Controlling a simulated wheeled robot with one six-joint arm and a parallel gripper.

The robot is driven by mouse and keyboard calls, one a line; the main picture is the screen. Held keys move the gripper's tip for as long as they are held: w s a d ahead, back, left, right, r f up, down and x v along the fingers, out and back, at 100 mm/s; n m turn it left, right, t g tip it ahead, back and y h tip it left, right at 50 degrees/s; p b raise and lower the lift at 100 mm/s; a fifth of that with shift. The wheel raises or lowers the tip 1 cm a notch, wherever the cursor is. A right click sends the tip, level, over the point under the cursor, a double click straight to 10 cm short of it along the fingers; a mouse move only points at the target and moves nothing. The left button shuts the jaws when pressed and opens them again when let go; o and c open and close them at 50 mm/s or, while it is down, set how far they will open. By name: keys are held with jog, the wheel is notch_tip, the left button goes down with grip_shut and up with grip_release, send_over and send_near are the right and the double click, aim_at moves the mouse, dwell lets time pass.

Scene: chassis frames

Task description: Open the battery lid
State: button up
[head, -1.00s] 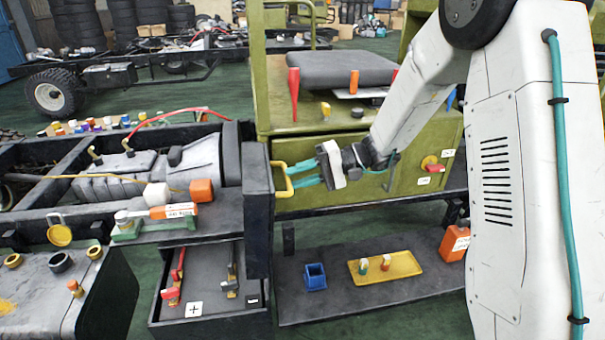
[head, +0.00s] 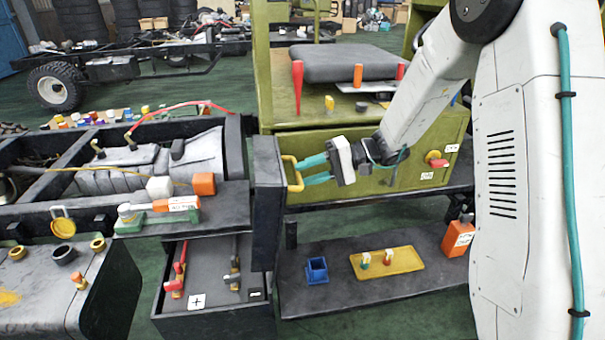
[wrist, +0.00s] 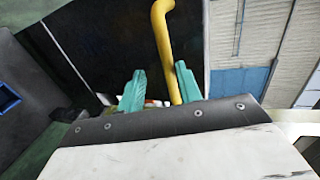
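The battery lid (head: 267,225) is a black panel standing upright at the right edge of the open battery box (head: 212,328) in the head view. A yellow handle (head: 287,160) sticks out from the lid's right face. It also shows in the wrist view as a bent yellow bar (wrist: 163,40). My gripper (head: 302,171) reaches in from the right, its teal fingers at the handle. In the wrist view my gripper (wrist: 160,82) has its fingertips apart, with the bar between them, nearer the right finger. Contact with the bar cannot be told.
Inside the box are a red clamp (head: 176,290) and a dark clamp (head: 233,275). A low shelf on the right holds a blue cup (head: 317,271), a yellow tray (head: 410,263) and an orange bottle (head: 458,239). An olive cabinet (head: 350,140) stands behind my gripper.

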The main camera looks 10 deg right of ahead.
jog(key=v, duration=0.6)
jog(key=shift+r, duration=0.15)
jog(key=s+f+m+g+h, duration=0.15)
jog(key=s+g+h, duration=0.3)
jog(key=s, duration=0.75)
jog(key=s+d+r+t+h, duration=0.1)
jog(key=s+r+h, duration=0.2)
jog(key=s, duration=0.3)
jog(key=s+d+r+n+t+h, duration=0.1)
jog(key=s+r+t+h, duration=0.1)
jog(key=s, duration=0.5)
jog(key=s+d+r+n+t+h, duration=0.1)
jog(key=s+r+t+h, duration=0.1)
jog(key=s+r+h, duration=0.3)
jog(key=shift+s+d, duration=0.3)
jog(key=shift+s, duration=0.75)
